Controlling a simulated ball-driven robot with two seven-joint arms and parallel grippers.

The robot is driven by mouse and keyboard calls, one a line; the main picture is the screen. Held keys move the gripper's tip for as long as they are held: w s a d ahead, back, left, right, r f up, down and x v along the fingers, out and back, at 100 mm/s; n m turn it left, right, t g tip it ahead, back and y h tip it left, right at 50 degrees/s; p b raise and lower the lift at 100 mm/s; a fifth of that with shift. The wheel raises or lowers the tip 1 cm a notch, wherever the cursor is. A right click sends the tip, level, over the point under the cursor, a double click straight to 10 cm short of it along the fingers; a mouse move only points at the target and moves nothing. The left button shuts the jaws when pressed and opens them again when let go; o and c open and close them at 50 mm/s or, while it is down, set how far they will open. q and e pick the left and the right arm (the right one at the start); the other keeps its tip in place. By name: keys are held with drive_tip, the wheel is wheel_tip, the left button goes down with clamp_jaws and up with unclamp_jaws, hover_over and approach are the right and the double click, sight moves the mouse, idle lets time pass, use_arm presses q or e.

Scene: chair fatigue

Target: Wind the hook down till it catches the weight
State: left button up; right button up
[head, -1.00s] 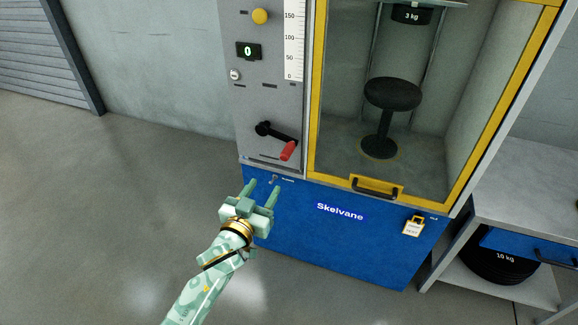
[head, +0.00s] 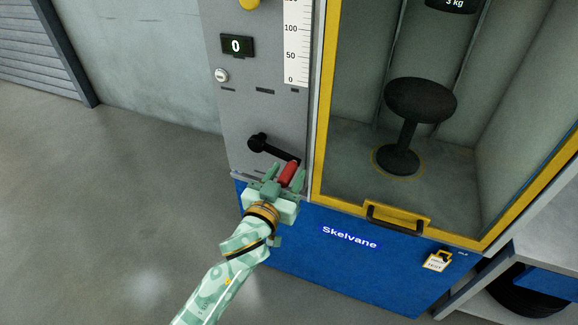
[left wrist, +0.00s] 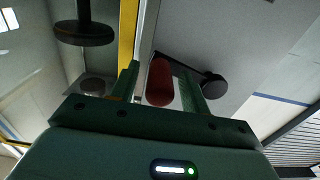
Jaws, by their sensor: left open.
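The black crank (head: 270,148) with a red handle (head: 289,173) sits low on the grey panel of the machine. My left gripper (head: 285,178) is open, with its fingers on either side of the red handle. In the left wrist view the red handle (left wrist: 160,82) shows between the two fingers (left wrist: 158,88), nearer the right one, and I cannot tell if they touch. The 3 kg weight (head: 452,4) hangs at the top of the cabinet, partly cut off by the frame. The hook is not in view. My right gripper is not in view.
A black stool (head: 420,100) stands inside the yellow-framed cabinet door (head: 398,217), which appears shut. The display (head: 237,46) reads 0, beside a white scale (head: 296,50). A grey bench stands at right; open floor lies left.

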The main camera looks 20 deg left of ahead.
use_arm(q)
clamp_jaws()
drive_tip(key=shift+r, duration=0.25)
drive_tip(key=shift+d+r+n+p, duration=0.1)
drive_tip(key=shift+r+n+p, duration=0.4)
drive_tip(key=shift+p, duration=0.4)
drive_tip(key=shift+r+p, duration=0.2)
drive_tip(key=shift+p, duration=0.1)
drive_tip(key=shift+w+r+n+p, duration=0.1)
drive_tip(key=shift+r+n+p, duration=0.6)
drive_tip(key=shift+p, duration=0.25)
drive_tip(key=shift+f, duration=0.2)
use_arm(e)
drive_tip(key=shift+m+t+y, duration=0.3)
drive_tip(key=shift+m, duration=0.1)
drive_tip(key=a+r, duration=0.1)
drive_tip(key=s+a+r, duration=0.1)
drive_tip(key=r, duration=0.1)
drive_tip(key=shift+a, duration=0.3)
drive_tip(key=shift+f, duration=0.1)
